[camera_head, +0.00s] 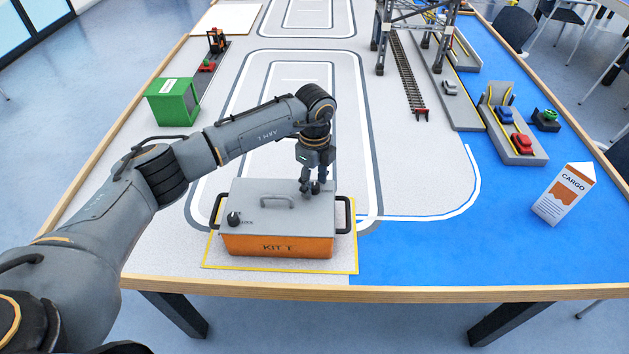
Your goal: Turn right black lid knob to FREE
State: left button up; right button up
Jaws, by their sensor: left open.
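An orange kit box (270,246) with a grey lid (265,213) sits on a yellow-outlined patch at the table's near edge. The lid has a grey handle (277,200) in its middle and a black knob (234,218) at its left, with small lettering beside it too small to read surely. My left gripper (311,189) is open and points down over the right part of the lid. The right black knob is not clearly seen; my gripper covers that area. I cannot tell whether the fingertips touch anything. My right gripper is not in view.
A green box (173,101) stands at the left. A gantry crane (416,30) and track (408,75) are at the back right. A ramp with toy cars (514,125) and a cargo carton (563,194) stand on the blue area. The table right of the kit is clear.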

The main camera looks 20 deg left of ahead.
aim_at(315, 185)
pick_arm(q)
notch_tip(315, 185, up, 12)
dwell(0.4)
jog(key=shift+f, duration=0.1)
dwell(0.3)
